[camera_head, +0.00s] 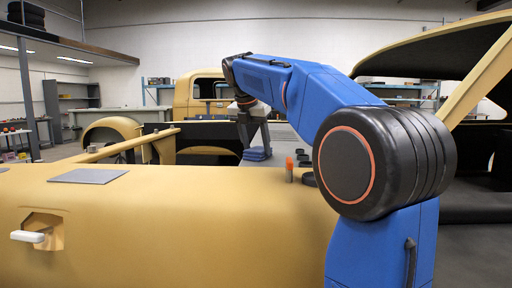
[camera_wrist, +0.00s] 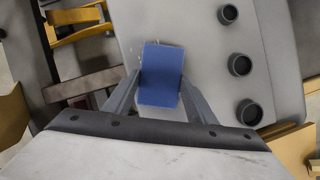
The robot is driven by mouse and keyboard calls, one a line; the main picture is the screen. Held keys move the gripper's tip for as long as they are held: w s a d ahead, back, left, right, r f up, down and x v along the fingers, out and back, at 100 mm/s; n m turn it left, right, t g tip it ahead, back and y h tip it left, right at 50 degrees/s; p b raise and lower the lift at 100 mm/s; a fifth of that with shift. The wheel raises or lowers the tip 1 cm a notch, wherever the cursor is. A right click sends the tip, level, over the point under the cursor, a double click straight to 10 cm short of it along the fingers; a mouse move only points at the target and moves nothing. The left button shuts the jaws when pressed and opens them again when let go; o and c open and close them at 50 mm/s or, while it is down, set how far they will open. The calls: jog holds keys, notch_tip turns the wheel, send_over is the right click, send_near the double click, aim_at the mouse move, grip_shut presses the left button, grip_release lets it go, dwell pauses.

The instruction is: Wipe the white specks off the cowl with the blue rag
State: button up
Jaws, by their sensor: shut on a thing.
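My gripper (camera_head: 254,142) is shut on the blue rag (camera_head: 257,154), which looks like a folded pad. In the wrist view the rag (camera_wrist: 161,76) sits between the two grey fingers of my gripper (camera_wrist: 160,88).
Three dark round cups (camera_wrist: 240,65) stand on the panel to the right of the rag. A flat grey plate (camera_head: 88,176) lies on the shell. Another tan truck cab (camera_head: 190,95) stands behind.

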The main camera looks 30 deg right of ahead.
aim_at(258, 147)
jog(key=shift+w+d, duration=0.5)
jog(key=shift+w, duration=0.25)
jog(key=shift+w+d, duration=0.5)
jog(key=shift+w, duration=0.2)
jog(key=shift+w+d+f, duration=0.1)
jog(key=shift+w+d, duration=0.4)
jog(key=shift+w, duration=0.2)
jog(key=shift+w+d, duration=0.45)
jog(key=shift+w, duration=0.25)
jog(key=shift+r, duration=3)
notch_tip(258, 147, up, 3)
jog(key=shift+s, duration=0.1)
